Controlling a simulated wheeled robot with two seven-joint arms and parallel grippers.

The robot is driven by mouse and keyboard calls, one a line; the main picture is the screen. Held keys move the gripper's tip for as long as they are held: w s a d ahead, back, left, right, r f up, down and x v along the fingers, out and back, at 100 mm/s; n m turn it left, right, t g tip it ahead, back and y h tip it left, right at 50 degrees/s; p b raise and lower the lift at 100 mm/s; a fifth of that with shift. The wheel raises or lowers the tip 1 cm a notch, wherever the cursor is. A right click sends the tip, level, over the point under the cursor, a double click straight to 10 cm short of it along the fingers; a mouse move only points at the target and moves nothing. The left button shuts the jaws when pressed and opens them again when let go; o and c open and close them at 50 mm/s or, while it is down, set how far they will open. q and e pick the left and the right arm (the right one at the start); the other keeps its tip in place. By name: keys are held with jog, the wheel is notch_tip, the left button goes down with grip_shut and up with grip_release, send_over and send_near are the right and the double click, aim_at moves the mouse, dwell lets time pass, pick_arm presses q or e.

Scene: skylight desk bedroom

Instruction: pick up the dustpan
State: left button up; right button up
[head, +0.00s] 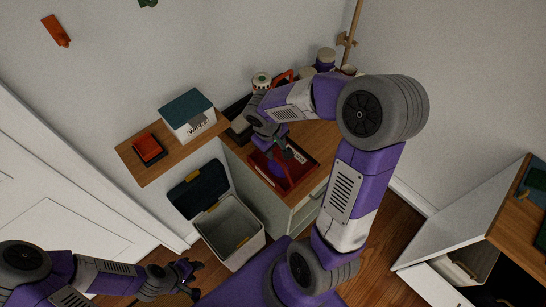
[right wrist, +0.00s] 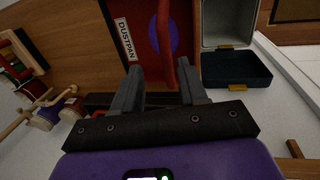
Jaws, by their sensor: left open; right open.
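The dustpan (head: 300,174) is a red tray with a purple disc and a white label. It lies on the wooden cabinet top in the head view. In the right wrist view its red handle (right wrist: 164,40) runs toward me, and its label reads DUSTPAN. My right gripper (head: 276,143) is open over the dustpan; the handle shows between its two fingers (right wrist: 160,74). I cannot tell whether the fingers touch the handle. My left gripper (head: 190,275) is open and empty at the lower left, well away from the dustpan.
An open bin (head: 231,235) with a dark lid (head: 198,187) stands left of the cabinet (head: 306,213). A wall shelf (head: 143,172) holds a wipes box (head: 187,115) and a red item (head: 149,148). Jars (head: 325,60) stand behind. A desk (head: 505,215) is at right.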

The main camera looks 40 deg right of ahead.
aim_at(277, 158)
jog(key=f, duration=0.4)
jog(key=s+f+b, duration=0.1)
jog(key=f, duration=0.1)
jog(key=shift+d+f, duration=0.2)
jog(key=shift+d, duration=0.05)
grip_shut()
jog(key=shift+w, duration=0.1)
